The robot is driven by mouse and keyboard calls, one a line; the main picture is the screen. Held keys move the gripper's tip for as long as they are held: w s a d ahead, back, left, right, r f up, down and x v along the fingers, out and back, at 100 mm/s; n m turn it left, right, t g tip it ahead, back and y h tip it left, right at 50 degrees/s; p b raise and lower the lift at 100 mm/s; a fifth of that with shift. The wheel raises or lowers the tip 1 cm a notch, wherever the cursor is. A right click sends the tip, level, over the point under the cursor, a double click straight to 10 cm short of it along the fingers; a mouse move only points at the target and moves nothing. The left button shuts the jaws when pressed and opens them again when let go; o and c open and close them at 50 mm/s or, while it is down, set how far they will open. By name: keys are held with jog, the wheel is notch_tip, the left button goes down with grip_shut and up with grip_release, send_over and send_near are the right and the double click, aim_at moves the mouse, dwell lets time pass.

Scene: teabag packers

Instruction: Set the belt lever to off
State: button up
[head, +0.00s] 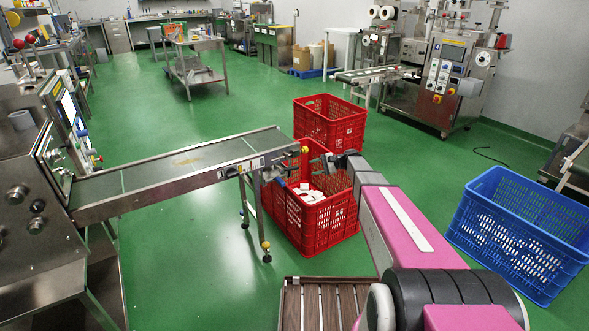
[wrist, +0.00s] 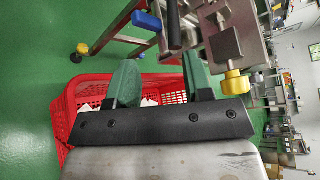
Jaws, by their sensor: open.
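The conveyor belt (head: 185,163) ends just left of my gripper (head: 320,163). A small control panel (head: 242,167) sits on its side near that end. In the wrist view, my gripper (wrist: 160,65) is open, with two green fingers apart and nothing between their pads. A dark upright bar (wrist: 173,22), which looks like the belt lever, stands just beyond the fingertips, roughly in line with the gap. It appears apart from both fingers. Its setting and any off mark cannot be read. A yellow knob (wrist: 237,83) is right of the right finger; a yellow knob (head: 304,149) also shows in the head view.
A red crate (head: 330,232) with white packets stands below my gripper, and another red crate (head: 328,106) stands behind it. A blue crate (head: 480,215) is at the right. The conveyor leg (head: 259,220) stands close by. Green floor is clear left of it.

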aim_at(296, 168)
jog(key=shift+y, duration=0.3)
jog(key=x, duration=0.3)
jog(key=w+x, duration=0.1)
jog(key=x, duration=0.6)
jog(key=shift+w+a+r, duration=0.2)
jog(key=shift+w+a, duration=0.1)
jog(key=shift+a, duration=0.05)
grip_shut()
